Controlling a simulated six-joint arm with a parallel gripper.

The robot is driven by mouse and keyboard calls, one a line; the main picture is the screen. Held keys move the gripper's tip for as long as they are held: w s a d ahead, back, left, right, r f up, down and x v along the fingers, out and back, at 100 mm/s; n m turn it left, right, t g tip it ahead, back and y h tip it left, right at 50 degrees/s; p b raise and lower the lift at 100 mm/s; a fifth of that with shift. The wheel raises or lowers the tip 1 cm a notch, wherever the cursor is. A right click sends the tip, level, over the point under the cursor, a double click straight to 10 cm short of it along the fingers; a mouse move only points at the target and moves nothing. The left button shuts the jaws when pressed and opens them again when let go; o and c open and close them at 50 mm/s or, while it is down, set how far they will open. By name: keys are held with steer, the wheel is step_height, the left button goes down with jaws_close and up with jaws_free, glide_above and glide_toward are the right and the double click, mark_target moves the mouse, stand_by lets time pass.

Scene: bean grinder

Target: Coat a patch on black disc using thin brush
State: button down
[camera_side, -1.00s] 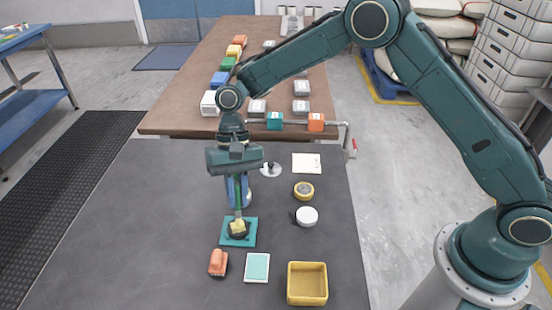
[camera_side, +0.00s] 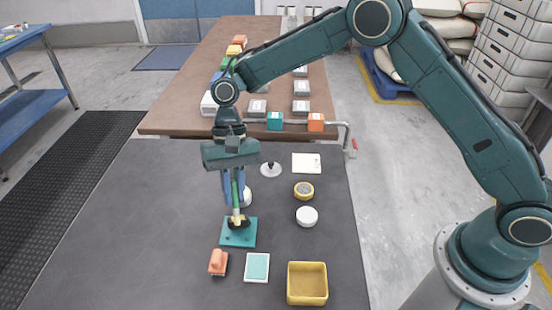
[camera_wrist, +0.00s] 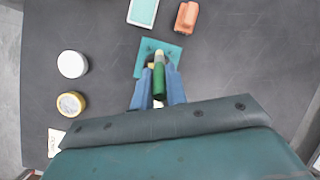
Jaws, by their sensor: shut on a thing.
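My gripper (camera_side: 235,188) points down with its blue fingers shut around a brush with a green handle (camera_wrist: 159,82). It stands over the teal square plate (camera_side: 239,239) in the middle of the dark mat. The brush's pale yellowish lower end (camera_side: 237,218) is at the black disc (camera_side: 243,225), near the plate's back edge. In the wrist view the disc shows only as dark bits beside the brush, and the plate (camera_wrist: 174,50) lies beyond the fingertips. Whether the bristles touch the disc, and any coating on it, cannot be told.
An orange block-like item (camera_side: 218,262), a white-rimmed teal pad (camera_side: 257,267) and a yellow tray (camera_side: 307,284) lie in front. A white round item (camera_side: 307,216), a yellow-ringed disc (camera_side: 303,191) and a white card (camera_side: 306,162) are to the right. The mat's left side is clear.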

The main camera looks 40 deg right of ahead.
mark_target(240, 219)
steer(key=shift+w+d+f, duration=0.1)
steer(key=shift+w+d, duration=0.25)
steer(key=shift+w, duration=0.25)
steer(key=shift+w+d+f, duration=0.1)
steer(key=shift+w+d, duration=0.2)
steer(key=shift+w, duration=0.3)
steer(key=shift+s+a, duration=0.35)
steer(key=shift+s, duration=0.3)
steer(key=shift+s+a+f, duration=0.3)
steer(key=shift+s+f, duration=0.05)
steer(key=shift+s, duration=0.35)
steer(key=shift+s+a+f, duration=0.35)
steer(key=shift+s+f, duration=0.05)
steer(key=shift+s, duration=0.3)
steer(key=shift+s+a+f, duration=0.3)
steer(key=shift+s+f, duration=0.05)
steer(key=shift+s, duration=0.35)
step_height(240, 219, up, 9)
steer(key=shift+w, duration=0.1)
steer(key=shift+w+d+r+m+t+y, duration=0.25)
steer(key=shift+w+r+t, duration=0.2)
steer(key=shift+r, duration=0.35)
steer(key=shift+w+d+r+m+t+y, duration=0.2)
steer(key=shift+w+r+t, duration=0.25)
steer(key=shift+r, duration=0.35)
steer(key=shift+f, duration=0.1)
